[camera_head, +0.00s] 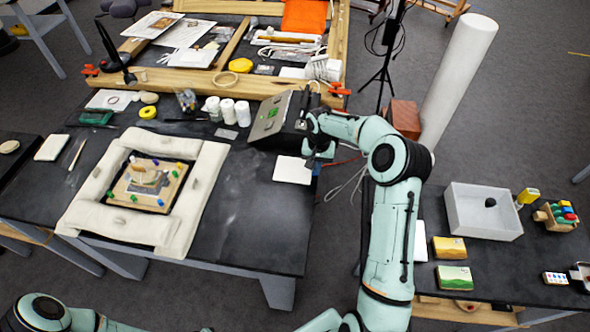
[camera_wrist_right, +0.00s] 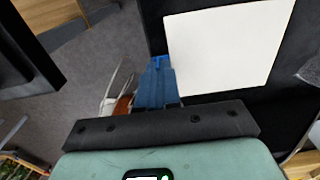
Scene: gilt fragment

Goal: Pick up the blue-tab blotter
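The blue-tab blotter (camera_head: 293,170) is a plain white square at the right edge of the dark table. In the right wrist view the blotter (camera_wrist_right: 225,48) fills the upper right, with its bright blue tab (camera_wrist_right: 158,62) at its left edge. My right gripper (camera_head: 317,163) is at the tab side of the blotter. Its blue fingers (camera_wrist_right: 157,80) are close together with the tab at their tips, and look shut on it. I cannot tell whether the blotter is clear of the tabletop. My left gripper is out of view; part of that arm shows at the bottom left.
A dark case with a green label (camera_head: 270,117) stands just behind the blotter. A padded white frame (camera_head: 205,180) around a painted panel (camera_head: 147,184) lies to the left. White jars (camera_head: 227,110) stand farther back. Bare table (camera_head: 250,225) lies in front. A second table holds a white tray (camera_head: 482,212).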

